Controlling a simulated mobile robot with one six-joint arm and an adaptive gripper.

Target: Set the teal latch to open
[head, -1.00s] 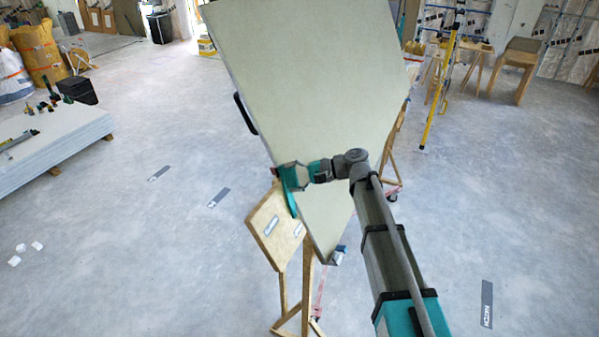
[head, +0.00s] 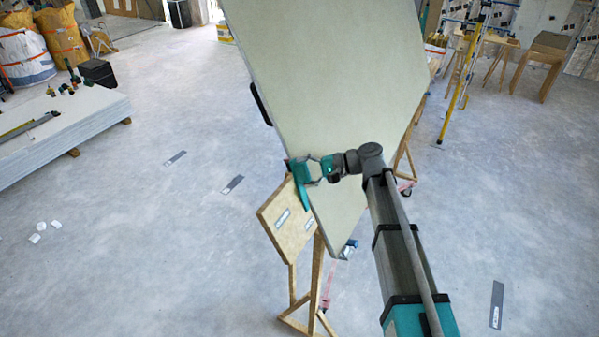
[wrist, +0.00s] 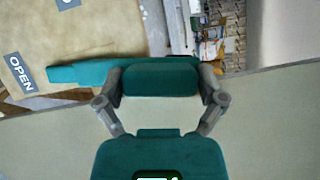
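The teal latch (head: 303,185) sits at the left edge of a large pale panel; its flat lever hangs down toward a wooden board (head: 270,216) with two labels. In the wrist view the teal lever (wrist: 75,73) points left, its tip just beside the label reading OPEN (wrist: 20,73). The other label (wrist: 68,3) is cut off at the top. My gripper (head: 313,169) is at the latch's upper end. In the wrist view its grey fingers (wrist: 160,82) flank the teal block from both sides and appear to touch it.
The tilted pale panel (head: 340,85) fills the middle, with a black handle (head: 261,103) on its left edge. The wooden board stands on a wooden stand (head: 317,270). A stack of sheets (head: 85,120) lies at the left. The floor between is mostly clear.

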